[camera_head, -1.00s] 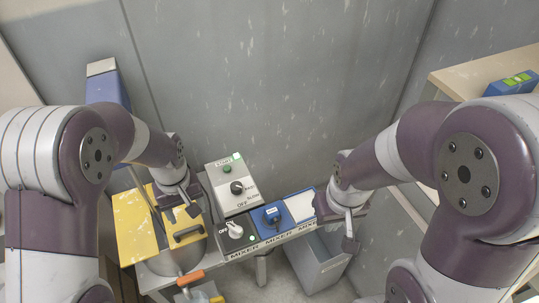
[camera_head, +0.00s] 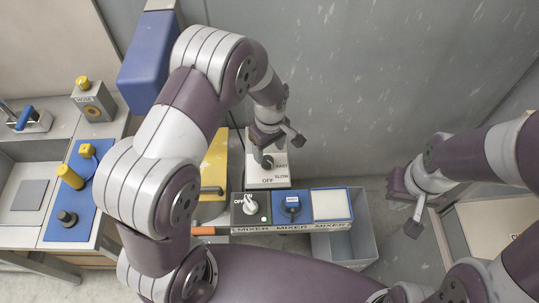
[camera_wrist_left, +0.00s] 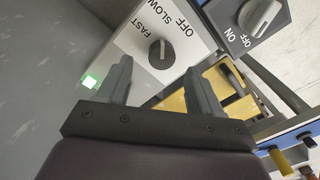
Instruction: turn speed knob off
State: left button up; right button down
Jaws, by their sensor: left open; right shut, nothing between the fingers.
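The speed knob (camera_wrist_left: 161,54) is dark and round, on a pale panel (camera_wrist_left: 185,28) marked FAST, SLOW and OFF. It is in the upper middle of the left wrist view; I cannot tell surely which word it points at. A green light (camera_wrist_left: 90,81) glows on the panel. My left gripper (camera_wrist_left: 122,80) is open, its two fingers apart and reaching toward the panel, with nothing between them. In the head view my left gripper (camera_head: 278,146) is over the panel (camera_head: 266,181) and hides much of it. My right gripper (camera_head: 412,227) is shut and empty, away to the right.
A dark box with a white ON/OFF knob (camera_head: 250,205) adjoins the panel's near side. Beside it are a blue mixer box (camera_head: 292,204) and a white-topped tray (camera_head: 331,204). A yellow lid (camera_head: 214,160) with a handle is left of the panel. A grey bin (camera_head: 362,222) stands right.

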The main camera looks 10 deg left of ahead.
aim_at(268, 160)
pick_arm(q)
jog(key=f, duration=0.4)
jog(key=shift+s+a+f, duration=0.2)
jog(key=shift+f, duration=0.15)
jog(key=shift+w+d+f, duration=0.1)
jog(key=shift+c, duration=0.3)
jog(key=c, duration=1)
jog(key=m+p, duration=0.1)
jog(key=m, duration=0.3)
jog(key=shift+m, duration=2.6)
